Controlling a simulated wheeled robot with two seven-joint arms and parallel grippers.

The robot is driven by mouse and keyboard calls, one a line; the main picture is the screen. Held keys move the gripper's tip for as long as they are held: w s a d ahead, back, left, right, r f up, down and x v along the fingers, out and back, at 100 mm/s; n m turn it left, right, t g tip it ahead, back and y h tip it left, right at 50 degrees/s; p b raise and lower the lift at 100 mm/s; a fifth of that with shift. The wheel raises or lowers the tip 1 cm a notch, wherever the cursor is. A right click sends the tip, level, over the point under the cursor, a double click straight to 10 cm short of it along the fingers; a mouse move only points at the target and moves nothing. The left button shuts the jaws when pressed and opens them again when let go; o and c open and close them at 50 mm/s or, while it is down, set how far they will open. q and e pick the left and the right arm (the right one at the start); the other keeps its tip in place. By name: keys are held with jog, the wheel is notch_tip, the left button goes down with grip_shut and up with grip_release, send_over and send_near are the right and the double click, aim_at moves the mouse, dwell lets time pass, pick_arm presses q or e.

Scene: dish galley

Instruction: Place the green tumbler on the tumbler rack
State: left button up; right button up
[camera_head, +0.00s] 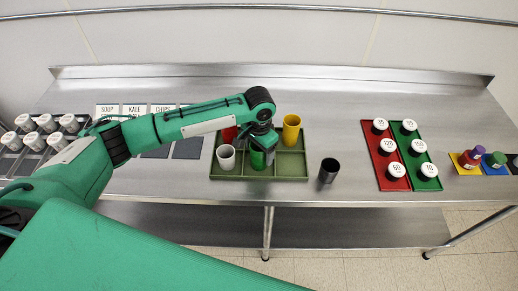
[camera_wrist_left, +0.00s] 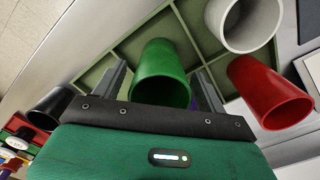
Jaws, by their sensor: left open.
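The green tumbler (camera_head: 257,160) stands upright in the front middle compartment of the olive-green tumbler rack (camera_head: 290,166). My left gripper (camera_head: 261,143) is over it, pointing down. In the left wrist view the green tumbler (camera_wrist_left: 162,62) sits between the two open fingers (camera_wrist_left: 160,85), with space visible at its sides. Contact with the fingers cannot be told. The rack's dividers (camera_wrist_left: 128,42) also show there. My right gripper is not in view.
A white tumbler (camera_head: 226,158), a red tumbler (camera_head: 229,134) and a yellow tumbler (camera_head: 291,130) stand in the rack. Something purple (camera_wrist_left: 202,86) shows behind one finger. A black tumbler (camera_head: 328,171) stands right of the rack. Red (camera_head: 376,150) and green mats hold jars.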

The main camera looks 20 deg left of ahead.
pick_arm(q)
notch_tip(320, 180, up, 12)
jog(key=b, duration=0.3)
jog(key=shift+r, duration=0.15)
dwell(0.4)
